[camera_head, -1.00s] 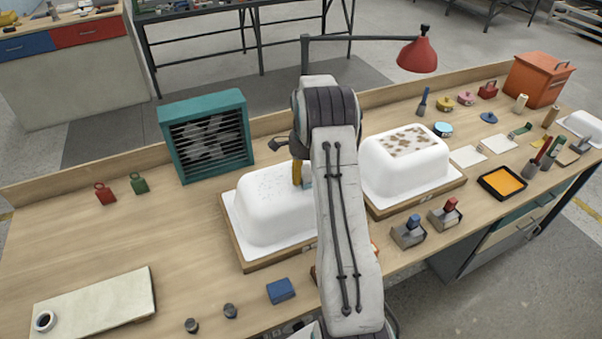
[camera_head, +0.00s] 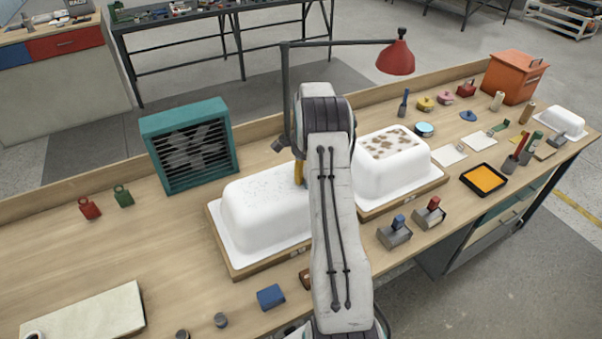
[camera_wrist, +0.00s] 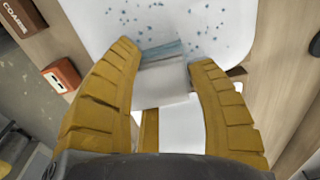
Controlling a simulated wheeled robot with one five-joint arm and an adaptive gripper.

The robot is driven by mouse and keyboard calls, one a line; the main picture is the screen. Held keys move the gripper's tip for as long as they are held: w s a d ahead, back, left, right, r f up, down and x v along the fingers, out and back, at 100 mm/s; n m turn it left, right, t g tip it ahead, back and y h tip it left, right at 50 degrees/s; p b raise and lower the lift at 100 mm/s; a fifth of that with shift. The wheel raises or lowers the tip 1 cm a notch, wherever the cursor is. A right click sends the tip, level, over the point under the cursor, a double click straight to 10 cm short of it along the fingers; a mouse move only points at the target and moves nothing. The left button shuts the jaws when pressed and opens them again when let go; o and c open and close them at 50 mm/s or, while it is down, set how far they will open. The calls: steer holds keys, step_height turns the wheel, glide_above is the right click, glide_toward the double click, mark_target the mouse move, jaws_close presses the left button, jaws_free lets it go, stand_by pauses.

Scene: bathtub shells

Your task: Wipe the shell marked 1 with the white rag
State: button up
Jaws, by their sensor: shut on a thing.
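My gripper (camera_wrist: 165,85) is shut on a pale folded piece with a blue-grey far edge, which looks like the white rag (camera_wrist: 163,85). In the wrist view the rag lies at the face of a white shell (camera_wrist: 215,25) with blue specks; I cannot tell how firmly it touches. In the head view this speckled shell (camera_head: 262,208) stands on a wooden board left of my arm, and my yellow finger is at its right part. A second white shell (camera_head: 392,168) with brown blotches stands right of my arm. I cannot read a number on either shell.
A teal fan box (camera_head: 190,148) stands behind the speckled shell. A red lamp (camera_head: 397,57) hangs over the back. A blue block (camera_head: 270,297) and two grey stamp-like blocks (camera_head: 395,233) lie in front. An orange tray (camera_head: 484,180) is at the right.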

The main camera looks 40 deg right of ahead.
steer(key=shift+w+d+p, duration=0.25)
steer(key=shift+w+p, duration=0.25)
steer(key=shift+p, duration=0.1)
steer(key=shift+w+p, duration=0.4)
steer(key=shift+w, duration=0.2)
steer(key=shift+f, duration=0.1)
